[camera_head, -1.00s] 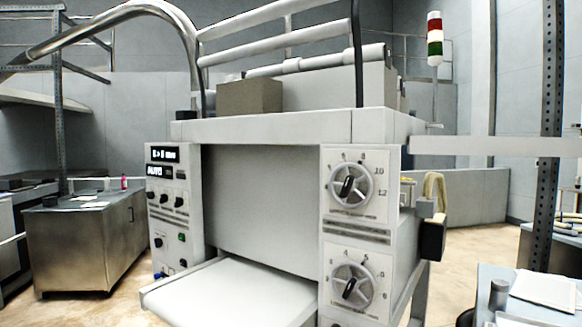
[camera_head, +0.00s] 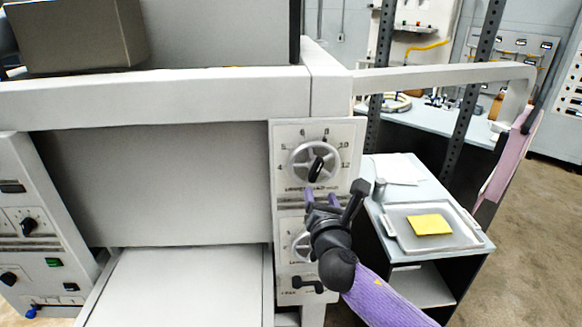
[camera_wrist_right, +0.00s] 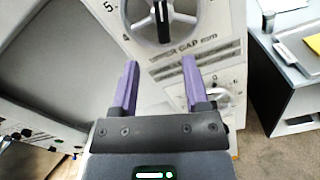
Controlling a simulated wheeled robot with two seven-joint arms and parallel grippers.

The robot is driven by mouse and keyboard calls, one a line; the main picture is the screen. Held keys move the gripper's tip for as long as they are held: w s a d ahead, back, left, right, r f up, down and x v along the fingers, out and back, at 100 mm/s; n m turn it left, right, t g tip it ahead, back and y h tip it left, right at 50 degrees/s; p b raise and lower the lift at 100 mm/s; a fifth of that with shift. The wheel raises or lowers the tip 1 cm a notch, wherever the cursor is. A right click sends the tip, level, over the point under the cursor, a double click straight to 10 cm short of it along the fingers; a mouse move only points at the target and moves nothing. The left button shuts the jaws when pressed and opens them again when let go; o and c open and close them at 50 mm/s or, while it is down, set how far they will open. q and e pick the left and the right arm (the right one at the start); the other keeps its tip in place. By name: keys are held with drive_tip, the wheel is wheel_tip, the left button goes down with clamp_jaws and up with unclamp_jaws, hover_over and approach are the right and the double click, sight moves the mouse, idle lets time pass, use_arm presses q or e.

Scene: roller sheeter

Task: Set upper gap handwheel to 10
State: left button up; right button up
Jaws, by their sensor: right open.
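The upper gap handwheel (camera_head: 299,174) is a grey spoked wheel with a black grip, on a white dial panel with numbers from 4 to 12 around it. Its black grip tilts up and slightly right, roughly toward the 8; the exact reading is unclear. In the right wrist view, the handwheel (camera_wrist_right: 163,22) is cut off at the top. My right gripper (camera_head: 322,197) has purple fingers and is just below the wheel, apart from it. Its fingers (camera_wrist_right: 160,65) are spread and empty. My left gripper is out of view.
The lower handwheel (camera_head: 300,247) is partly hidden behind my right gripper. A white rail (camera_head: 440,76) sticks out right of the machine. A side table holds a tray (camera_head: 465,240) with a yellow pad (camera_head: 429,225). A control panel (camera_head: 45,225) stands at left.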

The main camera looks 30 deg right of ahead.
sight(316, 175)
drive_tip(key=x, duration=0.7)
drive_tip(key=shift+w+d+f, duration=0.1)
drive_tip(key=shift+w+d, duration=0.3)
drive_tip(key=shift+w, duration=0.05)
clamp_jaws()
